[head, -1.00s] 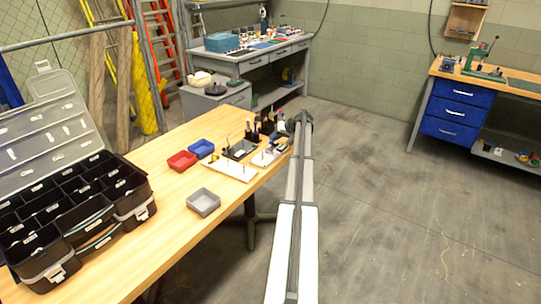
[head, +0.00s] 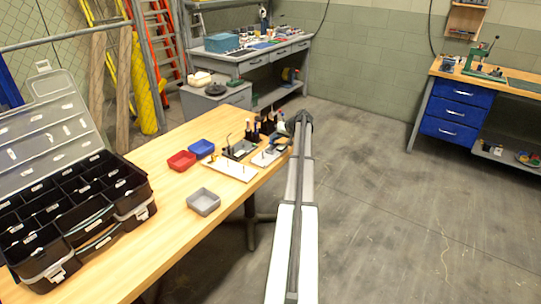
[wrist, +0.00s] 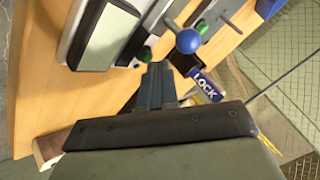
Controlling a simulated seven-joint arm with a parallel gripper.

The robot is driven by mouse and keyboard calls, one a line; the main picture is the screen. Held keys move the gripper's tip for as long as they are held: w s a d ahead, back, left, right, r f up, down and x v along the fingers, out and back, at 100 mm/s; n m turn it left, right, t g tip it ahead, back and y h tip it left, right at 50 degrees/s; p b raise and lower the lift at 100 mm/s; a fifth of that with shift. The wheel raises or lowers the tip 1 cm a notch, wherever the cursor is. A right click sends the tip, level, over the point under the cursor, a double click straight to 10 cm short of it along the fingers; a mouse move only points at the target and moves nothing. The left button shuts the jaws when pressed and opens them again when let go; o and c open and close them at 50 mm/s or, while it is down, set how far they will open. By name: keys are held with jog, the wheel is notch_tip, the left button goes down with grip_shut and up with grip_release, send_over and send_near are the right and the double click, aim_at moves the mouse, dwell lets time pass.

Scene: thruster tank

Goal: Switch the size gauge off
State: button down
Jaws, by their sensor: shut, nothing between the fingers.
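My gripper (wrist: 157,70) is shut and empty in the wrist view, its fingertips just below a small green button (wrist: 145,54). This button is near the corner of a dark-framed device with a pale grey-green panel (wrist: 108,38), which may be the size gauge; no name is readable. A blue ball knob (wrist: 188,40) stands right of the fingertips, with another green button (wrist: 202,27) beyond it. A blue tag reading LOCK (wrist: 207,84) lies to the right. Contact between fingertips and button cannot be told. In the head view, my gripper is small at the table's far right end.
The wooden table (head: 150,225) holds a black compartment case (head: 130,190), a red bin (head: 181,161), a blue bin (head: 202,148), a grey bin (head: 203,201) and a white board with pegs (head: 228,171). Small dark tools stand near my gripper. Open floor is right of the table.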

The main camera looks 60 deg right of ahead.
jog(key=shift+r, duration=0.55)
jog(key=shift+r, duration=0.15)
notch_tip(320, 180, up, 6)
jog(key=shift+f, duration=0.15)
dwell(0.4)
dwell(0.5)
